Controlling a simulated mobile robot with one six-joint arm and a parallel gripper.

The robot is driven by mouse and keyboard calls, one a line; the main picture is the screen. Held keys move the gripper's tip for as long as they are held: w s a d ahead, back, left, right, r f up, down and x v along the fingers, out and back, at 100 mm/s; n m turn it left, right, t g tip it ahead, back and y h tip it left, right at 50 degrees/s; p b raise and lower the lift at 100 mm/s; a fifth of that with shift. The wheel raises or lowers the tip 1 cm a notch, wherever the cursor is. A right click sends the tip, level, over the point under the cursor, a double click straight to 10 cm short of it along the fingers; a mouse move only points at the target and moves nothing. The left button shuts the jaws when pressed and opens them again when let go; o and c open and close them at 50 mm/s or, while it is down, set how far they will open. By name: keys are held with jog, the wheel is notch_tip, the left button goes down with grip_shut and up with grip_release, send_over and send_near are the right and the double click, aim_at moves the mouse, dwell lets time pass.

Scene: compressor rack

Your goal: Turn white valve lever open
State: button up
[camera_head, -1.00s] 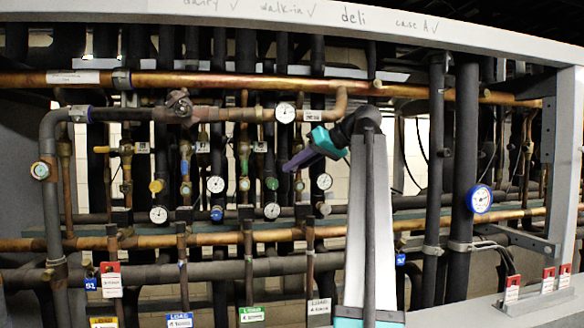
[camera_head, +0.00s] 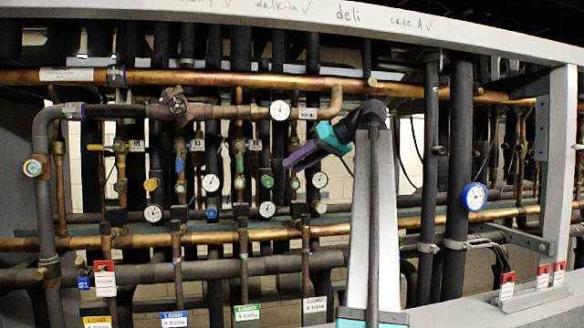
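My gripper (camera_head: 292,162), purple with teal parts, points left and slightly down from the end of my arm in front of the pipe rack. It is seen from the side, and I cannot tell the gap between its fingers. Nothing is visibly held. I cannot make out a clearly white valve lever. A small pale knob (camera_head: 319,207) sits below the round gauge (camera_head: 320,180) just right of the gripper tip. Other valve handles in the row are yellow (camera_head: 151,184), green (camera_head: 267,182) and blue (camera_head: 211,213). My arm hides part of the rack behind it.
A copper pipe (camera_head: 240,80) runs across the top and another (camera_head: 200,238) across the lower rack. Several white dial gauges, such as one (camera_head: 280,110), stick out between vertical pipes. A blue-rimmed gauge (camera_head: 474,196) is right of my arm. Labelled tags hang along the bottom.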

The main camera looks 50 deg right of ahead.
jog(key=s+d+b, duration=0.2)
jog(key=s, duration=0.8)
jog(key=shift+s, duration=0.15)
